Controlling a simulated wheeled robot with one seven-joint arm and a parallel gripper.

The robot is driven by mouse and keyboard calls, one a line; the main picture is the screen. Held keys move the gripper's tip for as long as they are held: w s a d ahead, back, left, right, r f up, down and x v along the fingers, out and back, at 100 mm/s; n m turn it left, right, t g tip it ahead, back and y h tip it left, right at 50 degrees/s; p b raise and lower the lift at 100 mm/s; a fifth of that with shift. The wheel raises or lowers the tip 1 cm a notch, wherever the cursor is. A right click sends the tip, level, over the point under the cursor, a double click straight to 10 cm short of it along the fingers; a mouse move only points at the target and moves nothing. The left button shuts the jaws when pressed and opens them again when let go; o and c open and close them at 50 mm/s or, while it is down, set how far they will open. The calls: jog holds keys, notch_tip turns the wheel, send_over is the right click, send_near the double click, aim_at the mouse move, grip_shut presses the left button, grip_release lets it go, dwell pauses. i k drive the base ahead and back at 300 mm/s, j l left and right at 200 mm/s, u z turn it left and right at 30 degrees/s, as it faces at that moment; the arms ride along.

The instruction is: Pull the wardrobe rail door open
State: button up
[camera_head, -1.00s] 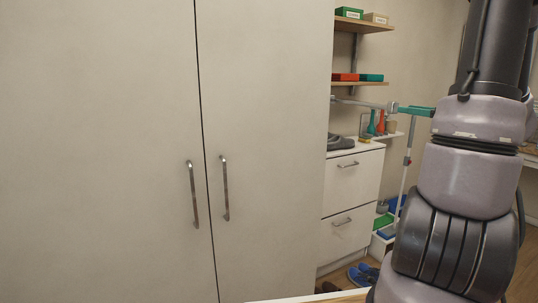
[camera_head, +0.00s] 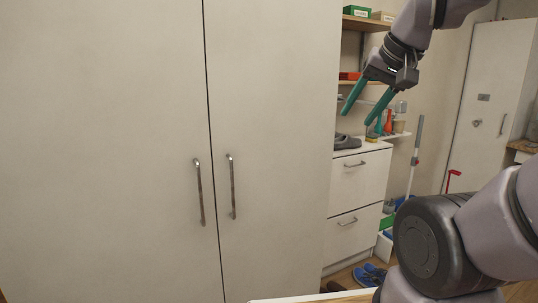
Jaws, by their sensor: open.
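The wardrobe has two tall pale doors, a left door (camera_head: 105,130) and a right door (camera_head: 268,110), meeting at a dark vertical seam. Both look shut. Each door has a vertical metal bar handle by the seam, the left handle (camera_head: 198,192) and the right handle (camera_head: 231,187). I cannot tell which door is the rail door. My gripper (camera_head: 356,110) has two teal fingers, open and empty. It shows to the right of the wardrobe, in front of the shelves, higher than the handles and apart from them.
A white drawer cabinet (camera_head: 357,190) with grey shoes on top (camera_head: 345,142) stands right of the wardrobe. Shelves with boxes hang above it. Blue shoes (camera_head: 368,275) lie on the floor. A pale edge (camera_head: 310,297) crosses the bottom. Another pale door (camera_head: 490,90) is at far right.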

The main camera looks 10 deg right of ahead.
aim_at(106, 193)
jog(key=u, duration=1.45)
